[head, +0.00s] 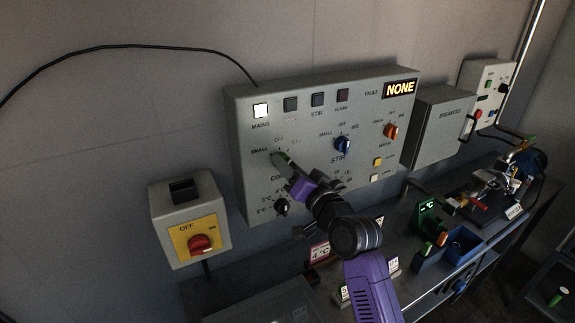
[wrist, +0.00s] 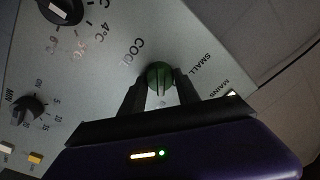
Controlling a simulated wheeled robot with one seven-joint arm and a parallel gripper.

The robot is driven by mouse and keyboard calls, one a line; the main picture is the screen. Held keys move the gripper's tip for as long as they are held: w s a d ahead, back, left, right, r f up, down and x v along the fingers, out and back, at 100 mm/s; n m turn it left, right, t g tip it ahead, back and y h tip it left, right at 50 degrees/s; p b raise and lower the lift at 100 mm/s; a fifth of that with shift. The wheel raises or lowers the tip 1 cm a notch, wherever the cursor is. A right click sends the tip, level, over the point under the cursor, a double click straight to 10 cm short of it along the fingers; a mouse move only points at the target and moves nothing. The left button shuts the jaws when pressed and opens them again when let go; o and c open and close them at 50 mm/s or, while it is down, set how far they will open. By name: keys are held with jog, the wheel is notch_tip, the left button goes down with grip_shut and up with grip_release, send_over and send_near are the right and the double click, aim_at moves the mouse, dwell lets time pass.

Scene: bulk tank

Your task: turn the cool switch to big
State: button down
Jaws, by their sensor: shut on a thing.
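The cool switch is a green round knob (wrist: 158,74) on the grey control panel (head: 325,100). My gripper (head: 287,164) reaches the panel's left part, and its fingers cover most of the knob in the head view. In the wrist view my gripper (wrist: 159,92) has one dark finger on each side of the green knob, closed on it. The "COOL" and "SMALL" labels show on either side of the knob in the wrist view.
A blue stir knob (head: 342,145) and an orange wash knob (head: 391,131) are to the right. A black temperature knob (head: 281,207) is below. The lit display (head: 400,89) reads "NONE".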

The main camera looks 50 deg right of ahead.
dwell(0.3)
jog(key=c, duration=0.9)
grip_release()
jog(key=b+v, duration=0.2)
jog(key=v, duration=0.5)
jog(key=shift+s+a, duration=0.1)
jog(key=shift+s, duration=0.25)
